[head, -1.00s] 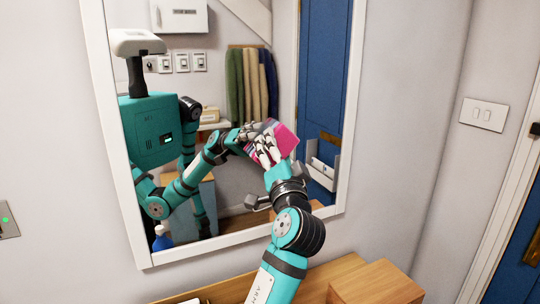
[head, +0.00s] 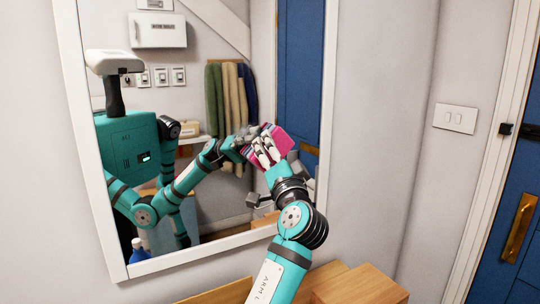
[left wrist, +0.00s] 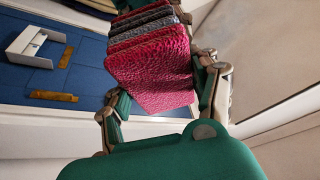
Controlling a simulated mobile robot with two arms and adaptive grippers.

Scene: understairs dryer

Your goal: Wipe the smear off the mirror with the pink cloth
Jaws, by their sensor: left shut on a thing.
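The mirror (head: 200,249) hangs on the wall in a white frame and fills the middle left of the head view. My left gripper (head: 264,153) is shut on the pink cloth (head: 284,139), in front of the mirror's right part. In the left wrist view the cloth (left wrist: 150,72) shows folded, with pink and grey stripes, between the fingers of my left gripper (left wrist: 158,98). I cannot tell whether the cloth touches the glass. I cannot make out a smear; the hand and cloth hide part of the glass. My right gripper is not in view.
A wooden surface (head: 222,293) with a raised wooden block (head: 358,285) lies below the mirror. A light switch (head: 455,118) is on the right wall, beside a blue door (head: 520,210). The towels, box and second blue door in the glass are reflections.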

